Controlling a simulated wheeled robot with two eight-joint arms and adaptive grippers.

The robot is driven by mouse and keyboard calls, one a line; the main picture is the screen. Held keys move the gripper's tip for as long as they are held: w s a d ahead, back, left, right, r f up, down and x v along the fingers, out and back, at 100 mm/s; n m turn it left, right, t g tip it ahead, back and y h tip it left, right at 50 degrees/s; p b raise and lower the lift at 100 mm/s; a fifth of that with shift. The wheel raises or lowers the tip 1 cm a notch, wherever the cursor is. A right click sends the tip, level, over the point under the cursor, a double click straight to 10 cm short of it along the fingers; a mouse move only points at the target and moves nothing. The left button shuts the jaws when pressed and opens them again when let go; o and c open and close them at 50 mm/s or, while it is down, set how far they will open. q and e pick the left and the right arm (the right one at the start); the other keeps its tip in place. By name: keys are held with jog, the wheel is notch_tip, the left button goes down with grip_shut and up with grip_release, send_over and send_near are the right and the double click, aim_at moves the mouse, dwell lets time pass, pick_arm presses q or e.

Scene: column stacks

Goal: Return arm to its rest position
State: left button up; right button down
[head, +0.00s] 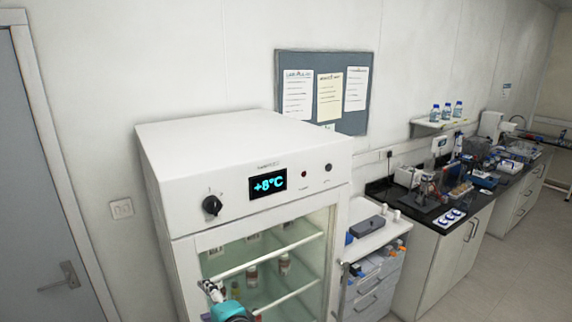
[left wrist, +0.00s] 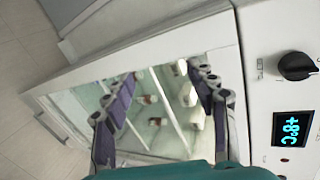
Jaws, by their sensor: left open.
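My left gripper (head: 212,290) shows at the bottom of the head view, in front of the fridge's glass front. In the left wrist view the left gripper (left wrist: 160,82) has its two dark and purple fingers spread apart, with nothing between them. The white fridge (head: 240,140) has a lit display (head: 268,183) reading +8°C and a black knob (head: 212,205). Bottles (head: 253,274) stand on its shelves and also show in the left wrist view (left wrist: 155,121). I cannot tell how far the fingers are from the front. My right gripper is not in view.
A drawer cart (head: 375,275) with small items stands right of the fridge. A dark-topped lab bench (head: 425,210) with equipment runs along the wall beyond it. A grey door (head: 45,190) is at the left. Open floor (head: 515,250) lies at the right.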

pick_arm(q)
jog(key=s+f+n+g+h+b, duration=0.1)
jog(key=s+f+n+b, duration=0.3)
jog(key=f, duration=0.7)
jog(key=s+f+n+g+h+b, duration=0.1)
jog(key=s+f+n+h+b, duration=0.3)
jog(key=f+b, duration=0.4)
jog(key=s+f+n+g+h+b, duration=0.1)
jog(key=s+f+n+h+b, duration=0.2)
jog(key=f, duration=1.1)
jog(key=s+n+b, duration=0.1)
jog(key=b, duration=0.2)
jog(key=shift+s+n+g, duration=0.25)
jog(key=shift+n+g, duration=0.05)
jog(key=shift+n, duration=0.1)
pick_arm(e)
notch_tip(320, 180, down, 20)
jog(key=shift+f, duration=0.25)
pick_arm(q)
jog(key=shift+f, duration=0.1)
